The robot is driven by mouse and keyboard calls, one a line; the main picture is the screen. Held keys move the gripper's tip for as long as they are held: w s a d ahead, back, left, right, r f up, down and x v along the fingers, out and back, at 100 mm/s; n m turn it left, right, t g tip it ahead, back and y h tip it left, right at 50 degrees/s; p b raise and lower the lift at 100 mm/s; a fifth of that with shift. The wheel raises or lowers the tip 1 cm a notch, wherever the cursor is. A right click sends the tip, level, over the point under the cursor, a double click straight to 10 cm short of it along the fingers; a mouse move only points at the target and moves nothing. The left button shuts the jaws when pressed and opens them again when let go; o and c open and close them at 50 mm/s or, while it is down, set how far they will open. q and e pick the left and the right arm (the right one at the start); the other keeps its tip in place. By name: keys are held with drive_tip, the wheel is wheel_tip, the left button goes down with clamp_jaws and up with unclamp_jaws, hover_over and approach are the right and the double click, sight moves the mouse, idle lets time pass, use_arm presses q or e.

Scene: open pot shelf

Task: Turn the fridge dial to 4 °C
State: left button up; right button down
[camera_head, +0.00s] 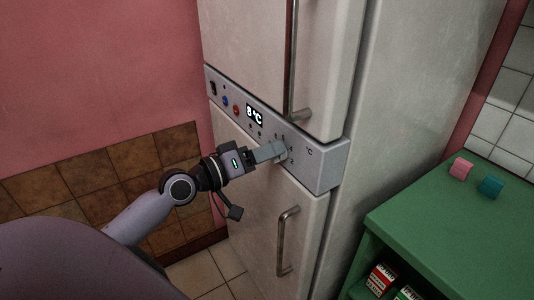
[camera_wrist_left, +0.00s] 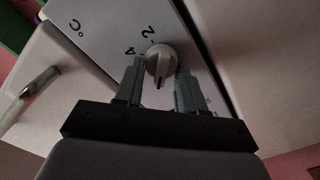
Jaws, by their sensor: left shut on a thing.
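The fridge (camera_head: 245,40) has a grey control panel (camera_head: 318,165) between its upper and lower doors. My left gripper (camera_head: 276,151) reaches the panel from the left and is shut on the dial. In the left wrist view the round grey dial (camera_wrist_left: 161,62) sits between the fingertips of my left gripper (camera_wrist_left: 160,78). The printed marks 4 and -2 show beside the dial, and its dark pointer line faces the gripper's palm. In the head view the fingers mostly hide the dial. My right gripper is not in view.
A metal handle (camera_head: 286,241) stands out from the lower door, just below the gripper, and another handle (camera_head: 294,60) is on the upper door. A green shelf unit (camera_head: 445,225) at the right bears a pink block (camera_head: 461,168) and a teal block (camera_head: 491,187).

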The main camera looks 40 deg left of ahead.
use_arm(q)
drive_tip(key=m+p, duration=0.1)
drive_tip(key=m, duration=0.5)
drive_tip(key=m+p, duration=0.1)
drive_tip(key=m, duration=0.5)
drive_tip(key=d+m+p, duration=0.1)
drive_tip(key=m+p, duration=0.1)
drive_tip(key=m, duration=0.4)
drive_tip(key=shift+s, duration=0.25)
drive_tip(key=shift+d+m, duration=0.1)
drive_tip(key=shift+m, duration=0.4)
drive_tip(key=o, duration=1)
drive_tip(key=shift+s, duration=0.1)
drive_tip(key=shift+v, duration=3.55)
